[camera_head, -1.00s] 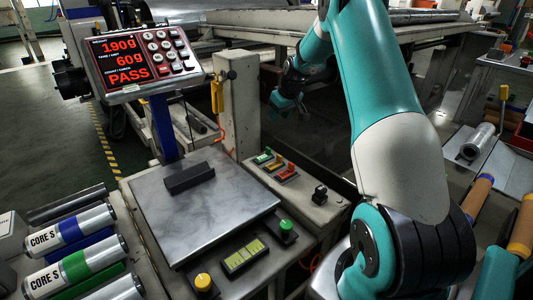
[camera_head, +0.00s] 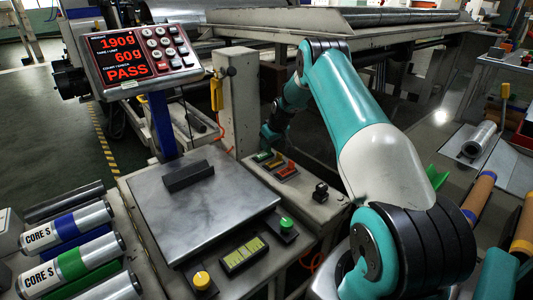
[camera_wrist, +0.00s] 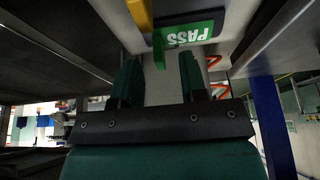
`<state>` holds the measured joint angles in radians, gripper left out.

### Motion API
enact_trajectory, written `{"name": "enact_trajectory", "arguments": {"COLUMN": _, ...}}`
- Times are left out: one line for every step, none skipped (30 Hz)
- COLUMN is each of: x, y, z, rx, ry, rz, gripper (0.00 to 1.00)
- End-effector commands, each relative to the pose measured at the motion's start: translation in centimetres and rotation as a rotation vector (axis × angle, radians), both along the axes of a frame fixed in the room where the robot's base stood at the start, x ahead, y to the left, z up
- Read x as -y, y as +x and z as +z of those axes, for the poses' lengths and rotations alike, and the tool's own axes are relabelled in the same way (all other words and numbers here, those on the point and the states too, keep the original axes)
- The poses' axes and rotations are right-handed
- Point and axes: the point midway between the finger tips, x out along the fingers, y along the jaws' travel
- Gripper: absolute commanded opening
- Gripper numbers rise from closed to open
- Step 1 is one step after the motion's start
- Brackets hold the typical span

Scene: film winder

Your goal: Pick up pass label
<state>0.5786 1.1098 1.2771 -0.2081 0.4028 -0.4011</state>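The pass label is a green plate with white "PASS" lettering (camera_wrist: 190,35), seen upside down near the top middle of the wrist view. In the head view, a green piece (camera_head: 263,156) on the small control stand appears to be this label. My gripper (camera_wrist: 158,68) is open, with its two dark green fingers apart and nothing held between them. In the wrist view the label lies just beyond the fingertips, a little to the right. In the head view the end of my arm (camera_head: 272,132) is close behind the green piece, and its fingers are not clear.
Yellow (camera_head: 275,163) and red (camera_head: 287,171) pieces sit beside the green one. A scale plate (camera_head: 205,213) with a dark block (camera_head: 188,176) stands to the left, below a display (camera_head: 145,55) reading "PASS". A pale post (camera_head: 238,105) rises close by the arm.

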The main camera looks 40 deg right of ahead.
Motion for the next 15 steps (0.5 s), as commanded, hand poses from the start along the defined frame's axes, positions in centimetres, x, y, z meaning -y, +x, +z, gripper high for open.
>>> {"name": "enact_trajectory", "arguments": {"x": 0.03, "y": 0.36, "z": -0.84, "rx": 0.001, "ry": 0.000, "rz": 0.001, "gripper": 0.39}}
{"name": "enact_trajectory", "arguments": {"x": 0.04, "y": 0.48, "z": -1.16, "rx": 0.000, "ry": 0.000, "rz": 0.001, "gripper": 0.39}}
{"name": "enact_trajectory", "arguments": {"x": 0.07, "y": 0.65, "z": -1.44, "rx": 0.001, "ry": -0.001, "rz": 0.001, "gripper": 0.39}}
{"name": "enact_trajectory", "arguments": {"x": 0.09, "y": 0.73, "z": -1.59, "rx": 0.001, "ry": -0.001, "rz": 0.001, "gripper": 0.39}}
{"name": "enact_trajectory", "arguments": {"x": 0.10, "y": 0.78, "z": -1.72, "rx": 0.001, "ry": -0.001, "rz": 0.001, "gripper": 0.39}}
{"name": "enact_trajectory", "arguments": {"x": 0.09, "y": 0.82, "z": -1.80, "rx": 0.001, "ry": -0.001, "rz": 0.000, "gripper": 0.39}}
{"name": "enact_trajectory", "arguments": {"x": 0.09, "y": 0.82, "z": -1.82, "rx": 0.001, "ry": -0.001, "rz": 0.000, "gripper": 0.39}}
{"name": "enact_trajectory", "arguments": {"x": 0.09, "y": 0.83, "z": -1.81, "rx": 0.001, "ry": -0.001, "rz": 0.000, "gripper": 0.39}}
{"name": "enact_trajectory", "arguments": {"x": 0.08, "y": 0.82, "z": -1.79, "rx": 0.001, "ry": 0.000, "rz": 0.000, "gripper": 0.39}}
{"name": "enact_trajectory", "arguments": {"x": 0.08, "y": 0.83, "z": -1.78, "rx": 0.001, "ry": 0.000, "rz": 0.000, "gripper": 0.39}}
{"name": "enact_trajectory", "arguments": {"x": 0.08, "y": 0.82, "z": -1.78, "rx": 0.001, "ry": 0.000, "rz": 0.000, "gripper": 0.39}}
{"name": "enact_trajectory", "arguments": {"x": 0.08, "y": 0.82, "z": -1.77, "rx": 0.001, "ry": 0.000, "rz": 0.000, "gripper": 0.39}}
{"name": "enact_trajectory", "arguments": {"x": 0.07, "y": 0.82, "z": -1.77, "rx": 0.001, "ry": 0.000, "rz": 0.000, "gripper": 0.32}}
{"name": "enact_trajectory", "arguments": {"x": 0.07, "y": 0.82, "z": -1.77, "rx": 0.001, "ry": 0.000, "rz": 0.000, "gripper": 0.26}}
{"name": "enact_trajectory", "arguments": {"x": 0.07, "y": 0.82, "z": -1.76, "rx": 0.001, "ry": 0.000, "rz": 0.000, "gripper": 0.16}}
